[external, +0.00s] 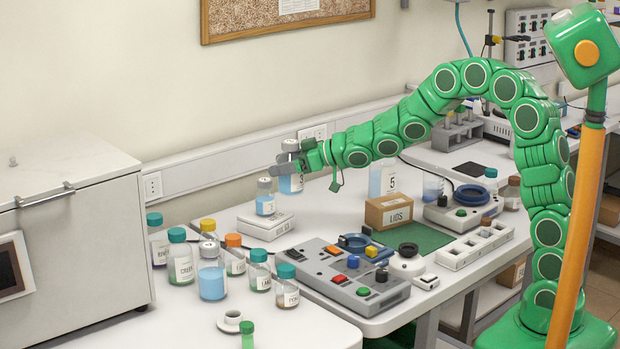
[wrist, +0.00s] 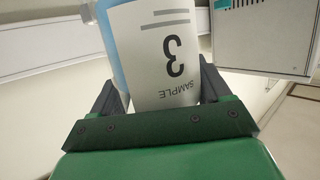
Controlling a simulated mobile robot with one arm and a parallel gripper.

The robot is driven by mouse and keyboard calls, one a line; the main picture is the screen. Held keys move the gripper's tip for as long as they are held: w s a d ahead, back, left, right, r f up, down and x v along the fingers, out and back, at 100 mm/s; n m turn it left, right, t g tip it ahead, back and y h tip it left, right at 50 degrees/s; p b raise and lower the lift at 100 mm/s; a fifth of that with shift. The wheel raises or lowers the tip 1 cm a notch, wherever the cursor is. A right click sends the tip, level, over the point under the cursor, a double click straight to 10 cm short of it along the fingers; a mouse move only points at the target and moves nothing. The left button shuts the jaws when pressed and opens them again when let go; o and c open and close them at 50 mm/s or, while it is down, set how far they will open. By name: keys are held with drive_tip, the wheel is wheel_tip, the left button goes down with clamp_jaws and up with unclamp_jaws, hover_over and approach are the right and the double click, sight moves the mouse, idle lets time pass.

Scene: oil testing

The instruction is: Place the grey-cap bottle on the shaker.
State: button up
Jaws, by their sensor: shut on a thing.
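My gripper (external: 292,163) is shut on a grey-cap bottle (external: 291,183) with blue liquid, held upright above the table near the wall. In the wrist view the bottle (wrist: 172,50) sits between the two fingers (wrist: 158,90), its label reading "SAMPLE 3" upside down; its cap is out of that view. Another grey-cap bottle (external: 265,204) stands just left of it on a white scale-like box (external: 266,224). A larger grey-cap bottle (external: 211,281) stands at the front left. I cannot tell for sure which device is the shaker; a grey unit with a blue ring (external: 462,216) stands right of centre.
Several capped bottles (external: 182,265) crowd the left table. A button panel (external: 345,285), a cardboard lids box (external: 390,211), a bottle marked 5 (external: 376,184) and a white socket strip (external: 474,247) stand on the table. A green mat (external: 425,237) has some bare surface.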

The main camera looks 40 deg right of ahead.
drive_tip(key=s+a+r+n+g+y, duration=0.15)
drive_tip(key=s+a, duration=0.25)
drive_tip(key=a, duration=0.4)
drive_tip(key=s+a+n+g+y, duration=0.1)
drive_tip(key=s+a+n+g, duration=0.1)
drive_tip(key=s+a, duration=0.45)
drive_tip(key=s+a+r+n+g+y, duration=0.1)
drive_tip(key=s+a+n+g+y, duration=0.1)
drive_tip(key=a, duration=0.7)
drive_tip(key=s+a+f+n+g+y, duration=0.1)
drive_tip(key=s+a+f+n+g, duration=0.2)
drive_tip(key=s+a, duration=0.65)
drive_tip(key=s+a+f+n+g, duration=0.1)
drive_tip(key=s+a+n+g, duration=0.25)
drive_tip(key=s+a, duration=0.65)
drive_tip(key=shift+m+g, duration=0.3)
drive_tip(key=shift+g, duration=0.1)
drive_tip(key=shift+w+a+f, duration=0.7)
drive_tip(key=shift+a+f, duration=0.75)
drive_tip(key=shift+f, duration=0.75)
drive_tip(key=shift+w+a+f, duration=0.65)
drive_tip(key=shift+a+f, duration=0.8)
drive_tip(key=shift+f, duration=0.75)
drive_tip(key=shift+w+a+f, duration=0.7)
drive_tip(key=shift+a+f, duration=0.75)
drive_tip(key=shift+f, duration=0.75)
drive_tip(key=shift+f, duration=0.2)
